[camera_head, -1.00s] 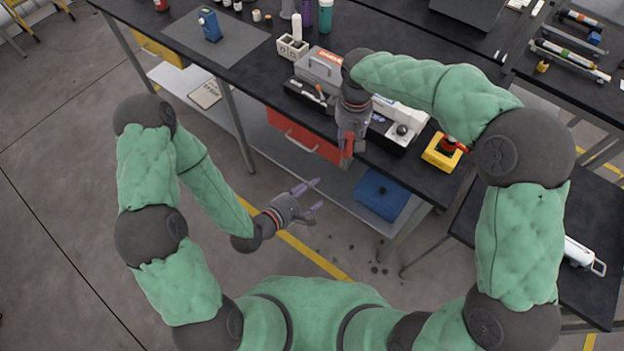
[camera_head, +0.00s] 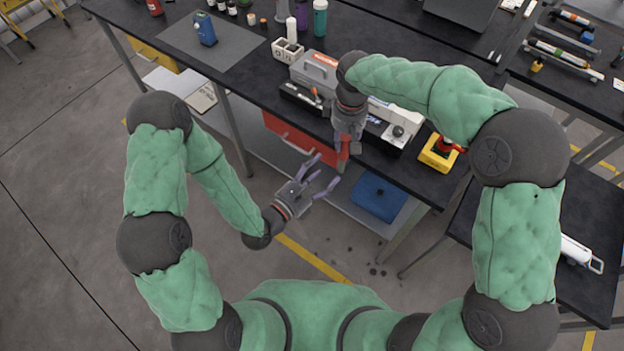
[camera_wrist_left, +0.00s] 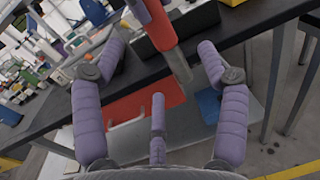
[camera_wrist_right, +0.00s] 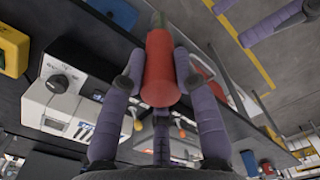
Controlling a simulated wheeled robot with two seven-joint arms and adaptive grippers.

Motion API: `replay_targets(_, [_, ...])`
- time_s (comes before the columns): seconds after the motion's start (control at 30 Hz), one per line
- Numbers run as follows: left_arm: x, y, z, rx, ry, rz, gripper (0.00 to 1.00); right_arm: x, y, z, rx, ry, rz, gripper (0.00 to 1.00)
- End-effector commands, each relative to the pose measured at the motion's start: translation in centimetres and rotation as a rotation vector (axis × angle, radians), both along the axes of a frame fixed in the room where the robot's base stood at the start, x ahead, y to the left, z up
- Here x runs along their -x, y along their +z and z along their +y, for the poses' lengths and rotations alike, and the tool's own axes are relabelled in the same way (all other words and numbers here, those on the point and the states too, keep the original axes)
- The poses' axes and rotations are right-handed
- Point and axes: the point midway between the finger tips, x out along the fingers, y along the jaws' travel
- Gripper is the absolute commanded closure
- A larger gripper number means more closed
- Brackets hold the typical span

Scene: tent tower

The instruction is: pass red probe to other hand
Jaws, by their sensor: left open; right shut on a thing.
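The red probe (camera_wrist_right: 160,72) has a red body and a narrow grey-green tip. My right gripper (camera_wrist_right: 160,58) is shut on its red body. In the head view the probe (camera_head: 345,151) points down out of my right gripper (camera_head: 348,148), in front of the bench. My left gripper (camera_head: 325,172) is open and empty, just left of and below the probe tip. In the left wrist view, the probe tip (camera_wrist_left: 178,66) shows between the spread fingers of my left gripper (camera_wrist_left: 161,46), apart from them. Part of the probe's body is hidden by the right fingers.
The black bench (camera_head: 250,75) lies behind both grippers, with a grey toolbox (camera_head: 315,70) and a yellow-based red button (camera_head: 440,152) on it. A red drawer (camera_head: 290,135) hangs under the bench. A blue box (camera_head: 379,198) sits on the lower shelf. Open floor lies below my left gripper.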

Motion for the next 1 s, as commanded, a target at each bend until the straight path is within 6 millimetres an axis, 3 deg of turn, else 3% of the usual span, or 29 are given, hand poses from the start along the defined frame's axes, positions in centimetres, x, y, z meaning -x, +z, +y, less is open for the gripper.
replay_targets(0.4, [-4.9,0.0,-3.9,-0.001,-0.002,-0.002,0.26,0.0,0.0,0.0,-0.001,0.0,-0.001,1.0])
replay_targets(0.87, [-5.8,0.0,-4.7,0.0,0.0,0.001,0.26,0.0,0.0,0.0,-0.001,0.0,-0.001,1.0])
replay_targets(0.9, [-5.8,0.0,-4.6,0.0,0.0,0.001,0.29,0.0,0.0,0.0,-0.001,0.0,-0.001,1.0])
replay_targets(1.0, [-5.8,0.0,-4.6,0.0,0.0,0.001,0.57,0.0,0.0,0.0,-0.001,0.0,-0.001,1.0])
